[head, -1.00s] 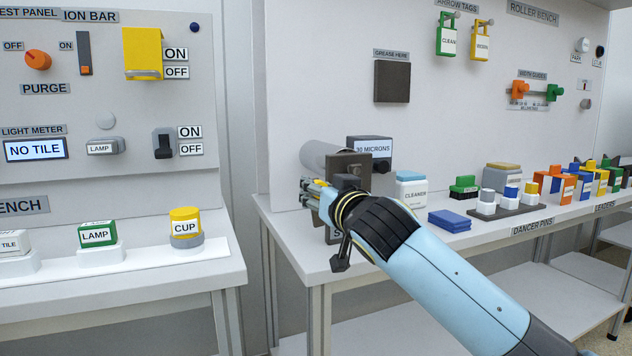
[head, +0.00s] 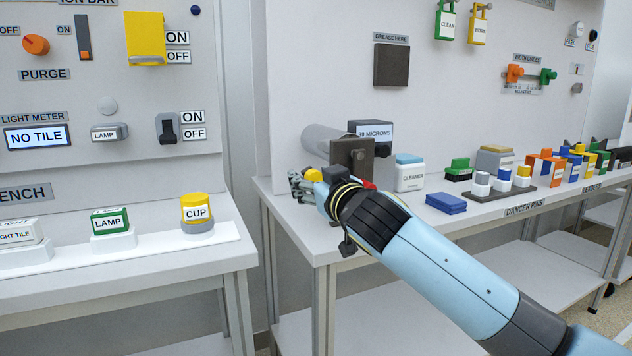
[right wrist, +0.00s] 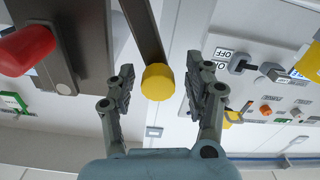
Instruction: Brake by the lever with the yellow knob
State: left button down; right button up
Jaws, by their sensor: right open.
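The yellow knob (right wrist: 157,82) sits at the end of a dark flat lever (right wrist: 143,30) in the right wrist view. My right gripper (right wrist: 160,76) is open, with one finger on each side of the knob and a visible gap to both. In the head view the yellow knob (head: 313,175) shows just above my right gripper (head: 303,186), beside the roller unit on the bench corner. The lever is mostly hidden there. My left gripper is not in view.
A red knob (right wrist: 25,50) is close on the left in the right wrist view. A dark bracket (head: 352,160) holds a grey roller (head: 322,141), with a micron display (head: 376,134) behind. A cleaner bottle (head: 409,173) and blue pads (head: 446,203) stand to the right.

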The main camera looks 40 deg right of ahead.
jog(key=v, duration=1.2)
jog(key=shift+a, duration=0.1)
notch_tip(320, 180, down, 24)
jog(key=s+d+m+g, duration=0.1)
jog(key=s+d+g, duration=0.2)
jog(key=g, duration=0.3)
jog(key=s+a+f+g+y, duration=0.1)
jog(key=s+f+g, duration=0.1)
jog(key=s+f, duration=0.5)
jog(key=s+f+g, duration=0.2)
jog(key=s+f, duration=0.1)
jog(key=f, duration=0.8)
jog(key=s+a+f+g, duration=0.2)
jog(key=s+f, duration=0.4)
jog(key=s, duration=0.5)
jog(key=s+a+f+n+g+y, duration=0.1)
jog(key=s+a+f+g, duration=0.1)
jog(key=s+f, duration=0.4)
jog(key=s+a+f+n+g+y, duration=0.1)
jog(key=s+f, duration=0.6)
jog(key=s, duration=0.9)
jog(key=shift+s+a+g, duration=0.2)
jog(key=shift+a+g, duration=0.45)
jog(key=shift+g, duration=0.45)
